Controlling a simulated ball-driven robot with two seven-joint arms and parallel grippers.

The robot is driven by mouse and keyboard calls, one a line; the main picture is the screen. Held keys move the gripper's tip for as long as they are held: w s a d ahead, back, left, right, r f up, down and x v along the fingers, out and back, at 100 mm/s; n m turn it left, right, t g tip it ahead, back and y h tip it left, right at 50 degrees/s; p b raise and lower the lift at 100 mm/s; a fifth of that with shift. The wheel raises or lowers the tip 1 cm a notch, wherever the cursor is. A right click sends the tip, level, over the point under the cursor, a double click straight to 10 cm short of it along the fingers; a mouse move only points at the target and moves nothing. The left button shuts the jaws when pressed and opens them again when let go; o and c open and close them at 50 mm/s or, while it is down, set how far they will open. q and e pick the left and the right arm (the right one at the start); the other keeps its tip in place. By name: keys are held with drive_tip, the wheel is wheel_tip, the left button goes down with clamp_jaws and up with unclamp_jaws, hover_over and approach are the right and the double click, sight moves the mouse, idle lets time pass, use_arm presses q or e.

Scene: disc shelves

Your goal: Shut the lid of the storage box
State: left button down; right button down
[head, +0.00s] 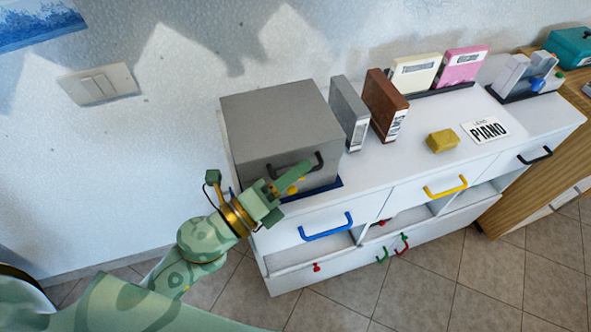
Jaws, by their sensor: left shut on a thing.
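The storage box (262,120) is a grey box on the left end of the white cabinet top. Its top looks flat and its lid appears down, but I cannot tell if it is fully shut. A black handle (318,162) is on its front. My left gripper (288,187) is in front of the box, at this handle. It is shut on the handle, and its fingers hide part of it. A small yellow patch shows by the fingers. My right gripper is not in view.
The white cabinet (400,175) has drawers with blue (326,228) and yellow handles. Grey (349,110) and brown (384,103) upright cases stand just right of the box. A yellow block (441,140) and a "PIANO" card (486,128) lie further right. The cabinet top between them is clear.

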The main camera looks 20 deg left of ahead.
use_arm(q)
drive_tip(key=shift+f, duration=0.2)
drive_tip(key=c, duration=1.8)
unclamp_jaws()
